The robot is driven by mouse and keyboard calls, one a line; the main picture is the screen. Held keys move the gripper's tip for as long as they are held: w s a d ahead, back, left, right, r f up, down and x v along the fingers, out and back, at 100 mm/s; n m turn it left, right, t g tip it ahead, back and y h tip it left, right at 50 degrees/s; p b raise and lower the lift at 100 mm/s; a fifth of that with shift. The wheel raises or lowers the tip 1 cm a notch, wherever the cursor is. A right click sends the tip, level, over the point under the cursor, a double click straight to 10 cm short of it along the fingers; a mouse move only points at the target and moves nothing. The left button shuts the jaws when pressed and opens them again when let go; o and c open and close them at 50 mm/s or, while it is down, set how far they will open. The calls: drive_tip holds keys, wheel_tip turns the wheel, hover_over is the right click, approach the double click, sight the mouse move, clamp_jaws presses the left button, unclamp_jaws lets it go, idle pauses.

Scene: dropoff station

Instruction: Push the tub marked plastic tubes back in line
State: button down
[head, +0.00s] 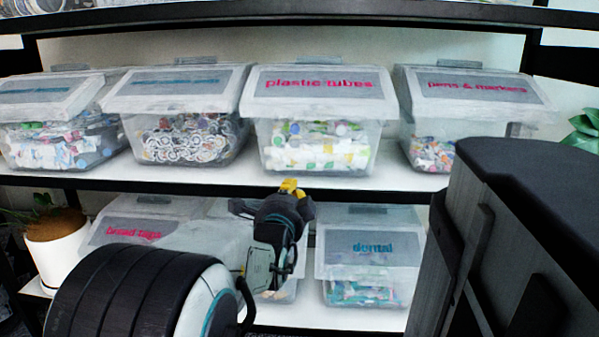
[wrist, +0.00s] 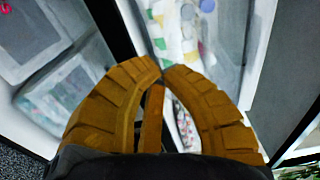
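The tub marked plastic tubes (head: 318,108) stands on the upper shelf in the head view. It is clear, with a pale lid, pink lettering and white, green, blue and yellow pieces inside. Its front sits a little closer to the shelf edge than the tub on its left. My gripper (head: 290,186) is in front of the shelf edge, just below the tub's base, yellow fingers upward. In the wrist view my gripper (wrist: 161,68) has its fingertips together with nothing seen between them. A clear tub wall with coloured pieces (wrist: 187,30) shows beyond. Contact cannot be told.
Tubs with teal lettering (head: 180,90) and one marked pens & markers (head: 470,92) flank it. The lower shelf holds tubs marked bread tags (head: 135,232) and dental (head: 372,248). The black upper shelf edge (head: 215,187) runs behind my gripper. A potted plant (head: 55,245) is at left.

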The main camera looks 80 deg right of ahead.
sight(303, 166)
drive_tip(key=d+b, duration=0.2)
drive_tip(key=d, duration=1)
drive_tip(key=shift+s, duration=0.1)
drive_tip(key=shift+d, duration=0.1)
